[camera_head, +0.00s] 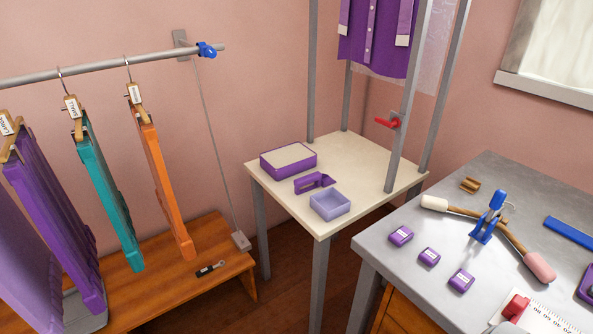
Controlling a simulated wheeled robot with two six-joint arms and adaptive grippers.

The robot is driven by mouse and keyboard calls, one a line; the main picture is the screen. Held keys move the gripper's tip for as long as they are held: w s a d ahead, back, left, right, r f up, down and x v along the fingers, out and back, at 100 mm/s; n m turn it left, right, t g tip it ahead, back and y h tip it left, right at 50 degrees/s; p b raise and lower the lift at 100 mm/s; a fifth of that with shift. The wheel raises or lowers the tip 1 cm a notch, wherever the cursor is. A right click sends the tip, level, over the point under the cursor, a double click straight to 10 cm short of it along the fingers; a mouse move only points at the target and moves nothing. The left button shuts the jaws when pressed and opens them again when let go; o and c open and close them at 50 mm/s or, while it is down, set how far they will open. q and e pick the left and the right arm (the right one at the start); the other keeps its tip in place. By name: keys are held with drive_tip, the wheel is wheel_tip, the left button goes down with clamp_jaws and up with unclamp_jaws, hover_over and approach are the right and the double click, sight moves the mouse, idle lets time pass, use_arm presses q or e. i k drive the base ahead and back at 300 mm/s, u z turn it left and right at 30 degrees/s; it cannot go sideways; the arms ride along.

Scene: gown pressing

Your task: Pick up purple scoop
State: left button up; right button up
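A dark purple scoop-like object (308,185) lies on the cream-topped table (265,172) in the middle of the view. It sits between a purple box with a cream top (288,167) and an open lavender bin (334,211). Its narrower end points right. It appears to lie flat and apart from the box; whether it touches the bin is hard to tell. Neither of my grippers shows in this view.
Metal posts (408,95) rise at the table's sides, with a purple gown (378,40) hanging above. A grey table (400,280) with small purple blocks stands at right. Garments hang from a rail (100,68) at left over a wooden bench (160,290).

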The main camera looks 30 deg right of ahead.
sight(315, 180)
drive_tip(key=z, duration=0.35)
drive_tip(key=i, duration=0.9)
drive_tip(key=z, duration=0.7)
